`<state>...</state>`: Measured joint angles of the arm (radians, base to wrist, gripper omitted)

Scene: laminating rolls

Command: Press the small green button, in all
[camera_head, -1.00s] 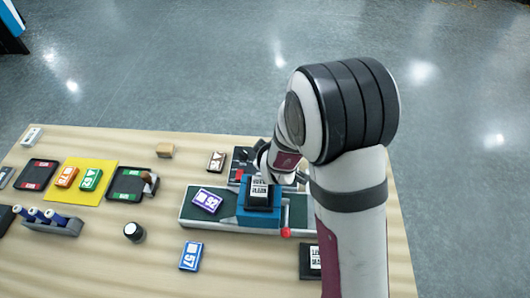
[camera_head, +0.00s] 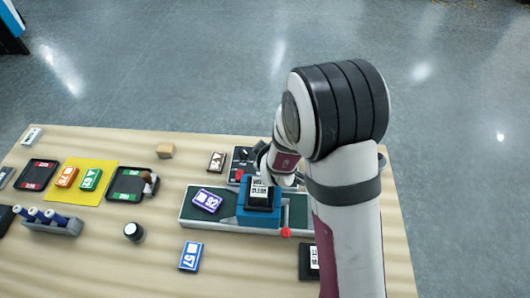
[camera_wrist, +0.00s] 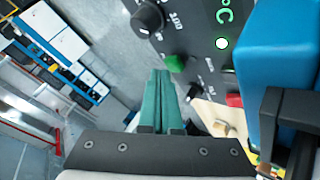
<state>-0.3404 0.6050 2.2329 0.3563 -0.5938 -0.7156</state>
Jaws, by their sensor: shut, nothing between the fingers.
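The small green button (camera_wrist: 175,63) sits on a black control panel (camera_wrist: 190,25) in the wrist view. My gripper (camera_wrist: 161,73) shows there as two green fingers, shut together and empty. Their tips are just beside the green button's lower left in the picture; I cannot tell whether they touch it. In the head view the control panel (camera_head: 243,158) stands behind the blue laminating press (camera_head: 259,215). My wrist is close to the panel's right side there, and the green button and fingertips are hidden.
A black knob (camera_wrist: 148,18), a lit indicator (camera_wrist: 222,43) and a red button (camera_wrist: 234,100) are on the panel near the green button. The blue press stands close by. Several labelled cards, trays and a roll rack (camera_head: 52,226) lie on the table's left.

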